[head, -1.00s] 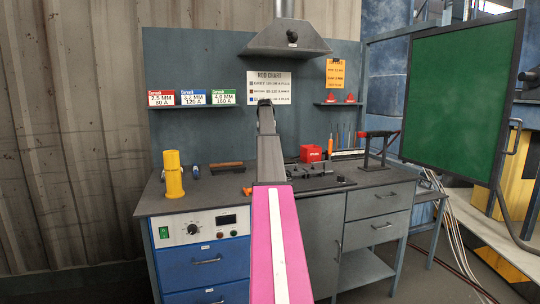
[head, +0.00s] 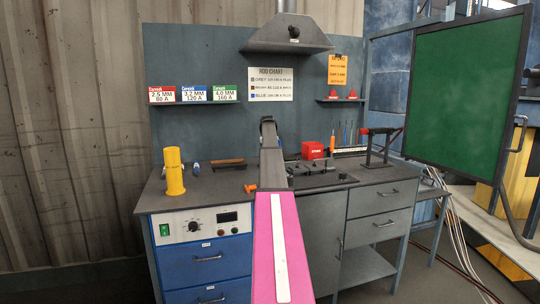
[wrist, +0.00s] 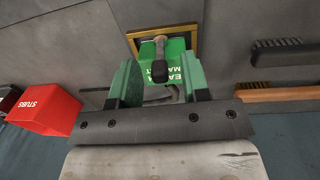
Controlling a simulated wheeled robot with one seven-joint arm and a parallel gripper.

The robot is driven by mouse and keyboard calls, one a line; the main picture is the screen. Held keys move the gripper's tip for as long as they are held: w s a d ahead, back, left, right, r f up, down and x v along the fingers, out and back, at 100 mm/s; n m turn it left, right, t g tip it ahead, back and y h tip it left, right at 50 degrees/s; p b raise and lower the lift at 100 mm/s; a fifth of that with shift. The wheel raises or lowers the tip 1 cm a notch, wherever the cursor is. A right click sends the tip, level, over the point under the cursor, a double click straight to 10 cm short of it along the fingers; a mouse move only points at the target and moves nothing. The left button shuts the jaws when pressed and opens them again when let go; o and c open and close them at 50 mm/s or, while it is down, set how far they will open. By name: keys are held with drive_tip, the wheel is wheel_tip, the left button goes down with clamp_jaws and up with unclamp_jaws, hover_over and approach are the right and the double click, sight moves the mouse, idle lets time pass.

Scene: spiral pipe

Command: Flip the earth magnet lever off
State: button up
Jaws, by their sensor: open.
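The earth magnet (wrist: 178,50) is a green block with white lettering, partly covered, in a brass-coloured frame in the wrist view. Its lever (wrist: 159,69) has a metal stem and a dark knob and points toward my gripper. My gripper (wrist: 160,83) is open, with one green finger on each side of the knob. A gap shows between the knob and each finger; I cannot tell how deep the knob sits between them. In the head view my arm hides the gripper and I cannot make out the magnet.
A red stubs box (wrist: 44,108) stands left of my gripper in the wrist view, and brushes (wrist: 285,55) lie to the right. In the head view the bench (head: 215,190) also holds a yellow cylinder (head: 174,172) and an orange item (head: 250,188).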

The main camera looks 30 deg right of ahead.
drive_tip(key=shift+f, duration=0.1)
clamp_jaws()
drive_tip(key=shift+w+a+f+g+h, duration=0.1)
drive_tip(key=shift+a+g+h, duration=0.05)
drive_tip(key=shift+a+h, duration=0.4)
drive_tip(key=shift+w+a+f+g+h, duration=0.15)
drive_tip(key=shift+a+h, duration=0.2)
drive_tip(key=shift+h, duration=0.4)
drive_tip(key=shift+w+a+f+g+h, duration=0.15)
drive_tip(key=shift+a+h, duration=0.1)
drive_tip(key=shift+h, duration=0.3)
drive_tip(key=shift+s+a+f+g+h, duration=0.1)
drive_tip(key=shift+a+h, duration=0.2)
drive_tip(key=shift+h, duration=0.3)
drive_tip(key=shift+w+a+f+g+h, duration=0.15)
drive_tip(key=shift+a+h, duration=0.1)
drive_tip(key=shift+h, duration=0.3)
unclamp_jaws()
